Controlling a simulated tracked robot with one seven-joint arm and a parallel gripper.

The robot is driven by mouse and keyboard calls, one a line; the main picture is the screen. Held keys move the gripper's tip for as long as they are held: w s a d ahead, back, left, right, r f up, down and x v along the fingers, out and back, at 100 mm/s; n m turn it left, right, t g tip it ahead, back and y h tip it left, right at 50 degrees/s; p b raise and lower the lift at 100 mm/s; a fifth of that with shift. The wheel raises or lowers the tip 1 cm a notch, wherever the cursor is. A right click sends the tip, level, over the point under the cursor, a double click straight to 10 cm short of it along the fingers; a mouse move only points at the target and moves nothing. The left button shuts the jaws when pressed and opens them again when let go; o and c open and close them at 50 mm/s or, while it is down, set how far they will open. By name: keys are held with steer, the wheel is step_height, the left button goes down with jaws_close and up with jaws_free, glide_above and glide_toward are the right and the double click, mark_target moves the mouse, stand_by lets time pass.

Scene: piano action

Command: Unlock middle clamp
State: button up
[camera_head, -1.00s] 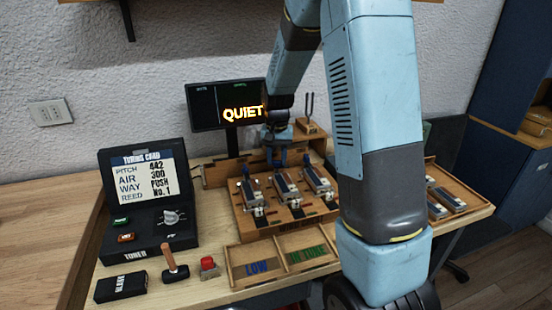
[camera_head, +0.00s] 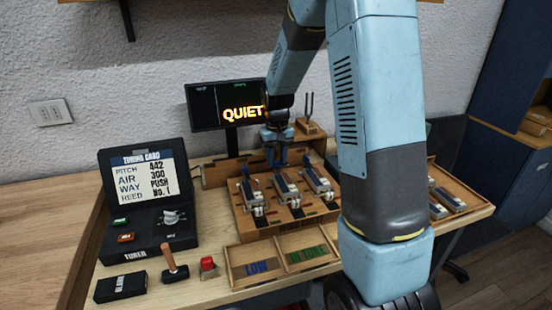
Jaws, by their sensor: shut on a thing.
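Several clamps sit in a row on a wooden block (camera_head: 283,221). The middle clamp (camera_head: 287,190) has a silver body, with the left clamp (camera_head: 252,193) and the right clamp (camera_head: 318,182) on either side. My gripper (camera_head: 279,167) points down at the back end of the middle clamp. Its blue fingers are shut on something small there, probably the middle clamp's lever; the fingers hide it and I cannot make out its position.
A screen (camera_head: 229,105) reading QUIET stands behind. A tuner case (camera_head: 149,205) is at the left, with a wooden-handled tool (camera_head: 173,264) and a red-topped item (camera_head: 208,267) in front. A two-part tray (camera_head: 283,259) lies before the block. My arm hides part of the right side.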

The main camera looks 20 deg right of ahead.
steer(key=shift+w+r, duration=0.1)
steer(key=shift+w, duration=0.05)
steer(key=o, duration=0.8)
steer(key=shift+c, duration=0.2)
step_height(320, 180, up, 14)
steer(key=shift+f, duration=0.2)
